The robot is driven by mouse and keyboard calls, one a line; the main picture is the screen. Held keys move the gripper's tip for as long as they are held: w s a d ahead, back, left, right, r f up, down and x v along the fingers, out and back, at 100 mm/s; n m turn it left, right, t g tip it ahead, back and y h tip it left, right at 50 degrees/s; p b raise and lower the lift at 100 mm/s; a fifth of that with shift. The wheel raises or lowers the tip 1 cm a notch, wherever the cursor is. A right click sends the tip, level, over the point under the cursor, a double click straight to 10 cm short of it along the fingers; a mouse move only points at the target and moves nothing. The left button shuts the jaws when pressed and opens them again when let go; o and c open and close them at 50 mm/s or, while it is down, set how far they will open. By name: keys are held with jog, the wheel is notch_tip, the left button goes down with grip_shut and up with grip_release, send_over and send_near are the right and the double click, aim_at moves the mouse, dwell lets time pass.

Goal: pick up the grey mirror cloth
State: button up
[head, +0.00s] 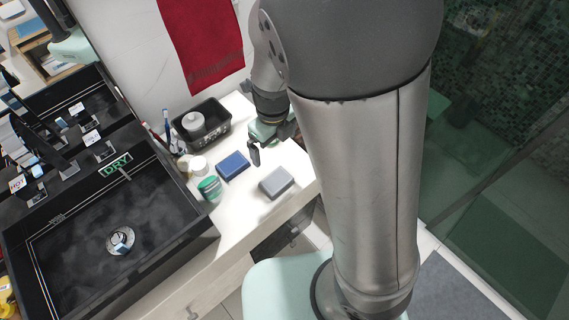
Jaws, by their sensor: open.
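The grey mirror cloth (277,182) looks like a folded block and lies flat on the white counter near its right front edge. My gripper (268,151) is open and empty. In the picture it is just above and behind the grey cloth and apart from it. The gripper's exact height over the counter is hard to tell.
A blue folded cloth (232,166) lies left of the grey one, with a green-and-white container (209,187) beside it. A black tray (200,126) stands behind. A black sink (110,235) marked DRY is at left. A red towel (203,45) hangs on the wall.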

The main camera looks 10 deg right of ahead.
jog(key=b, duration=0.3)
send_over(276, 181)
jog(key=shift+m, duration=0.4)
jog(key=f, duration=1.2)
jog(key=shift+w+f, duration=0.15)
jog(key=shift+w, duration=0.15)
jog(key=f, duration=0.5)
jog(key=shift+s+f, duration=0.1)
jog(key=shift+s, duration=0.15)
jog(key=c, duration=0.8)
